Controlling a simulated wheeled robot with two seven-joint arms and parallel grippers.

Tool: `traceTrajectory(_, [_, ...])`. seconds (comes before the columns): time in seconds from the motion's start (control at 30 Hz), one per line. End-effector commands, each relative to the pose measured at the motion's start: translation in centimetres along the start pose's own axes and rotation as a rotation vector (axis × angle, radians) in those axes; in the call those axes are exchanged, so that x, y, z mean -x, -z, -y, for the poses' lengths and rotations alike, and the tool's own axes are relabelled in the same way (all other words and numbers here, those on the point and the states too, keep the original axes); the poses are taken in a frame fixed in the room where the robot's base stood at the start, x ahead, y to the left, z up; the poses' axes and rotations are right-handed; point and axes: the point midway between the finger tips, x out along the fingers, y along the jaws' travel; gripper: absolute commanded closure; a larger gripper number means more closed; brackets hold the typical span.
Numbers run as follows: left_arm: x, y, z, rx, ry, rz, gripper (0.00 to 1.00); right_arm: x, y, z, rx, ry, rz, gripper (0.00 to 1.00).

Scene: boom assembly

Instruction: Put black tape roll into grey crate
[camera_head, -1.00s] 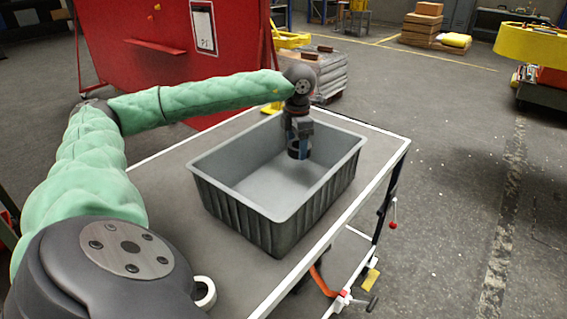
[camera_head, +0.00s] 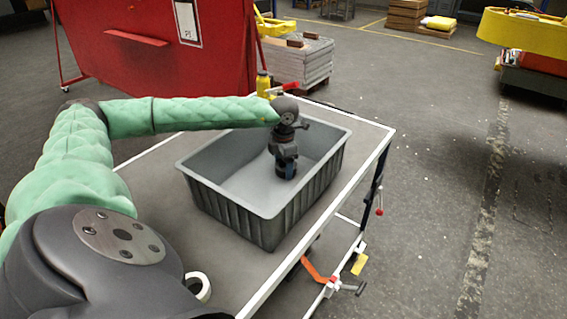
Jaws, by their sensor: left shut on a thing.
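The grey crate (camera_head: 240,207) stands open on the cart top. My left arm reaches in from the left, and its gripper (camera_head: 286,165) points down inside the crate, near the middle and toward the back. The gripper is shut on a small dark thing at its tips, which looks like the black tape roll (camera_head: 287,174). The fingers and arm partly hide it, and I cannot tell whether it touches the crate floor. My right gripper is out of view.
A white tape roll (camera_head: 199,286) lies on the cart (camera_head: 222,272) near my left arm's base. The crate walls surround the gripper. A yellow bottle (camera_head: 263,84) stands behind the crate. A red panel (camera_head: 150,45) stands beyond the cart.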

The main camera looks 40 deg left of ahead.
Motion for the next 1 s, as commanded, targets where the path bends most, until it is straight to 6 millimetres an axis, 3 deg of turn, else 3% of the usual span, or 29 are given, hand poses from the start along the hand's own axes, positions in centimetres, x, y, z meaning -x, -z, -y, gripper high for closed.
traceTrajectory(0.53, [-0.58,-0.01,0.01,0.0,0.0,0.001,0.6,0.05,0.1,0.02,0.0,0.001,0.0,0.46])
traceTrajectory(0.57, [-0.54,-0.01,0.01,0.0,0.0,0.001,0.32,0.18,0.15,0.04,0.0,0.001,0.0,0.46])
traceTrajectory(0.67, [-0.52,-0.01,0.01,0.0,0.0,0.001,0.14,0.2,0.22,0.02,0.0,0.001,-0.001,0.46])
traceTrajectory(1.0, [-0.44,-0.01,0.01,0.0,0.0,0.001,0.14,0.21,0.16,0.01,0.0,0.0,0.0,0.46])
